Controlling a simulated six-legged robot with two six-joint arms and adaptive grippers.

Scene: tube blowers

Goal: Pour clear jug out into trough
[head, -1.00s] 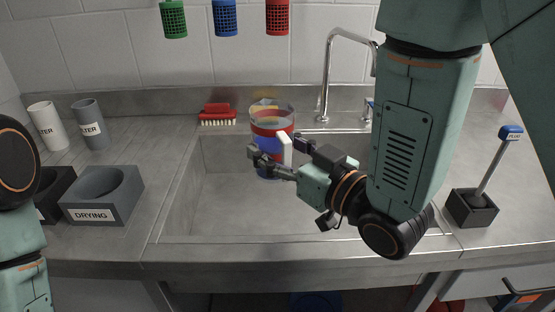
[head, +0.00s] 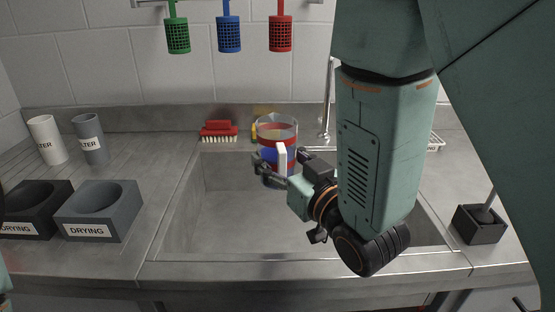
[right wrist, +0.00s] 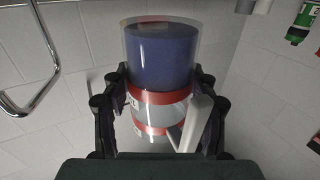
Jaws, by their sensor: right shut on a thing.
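The clear jug (head: 278,127) has red bands, a white handle (head: 282,160) and something blue inside. In the head view it looks roughly upright over the back of the grey sink trough (head: 225,215). My right gripper (head: 280,167) is shut on the jug. In the right wrist view the jug (right wrist: 160,97) sits between the two dark fingers (right wrist: 160,78), and its handle shows beside the right finger. Whether the jug touches the sink is hidden by my gripper. My left gripper is out of view.
A red brush (head: 218,131) lies behind the sink, left of the tap (head: 328,100). Green, blue and red baskets (head: 228,35) hang on the wall. Two drying holders (head: 98,212) and two cups (head: 90,138) stand left. A dark brush holder (head: 480,222) stands right.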

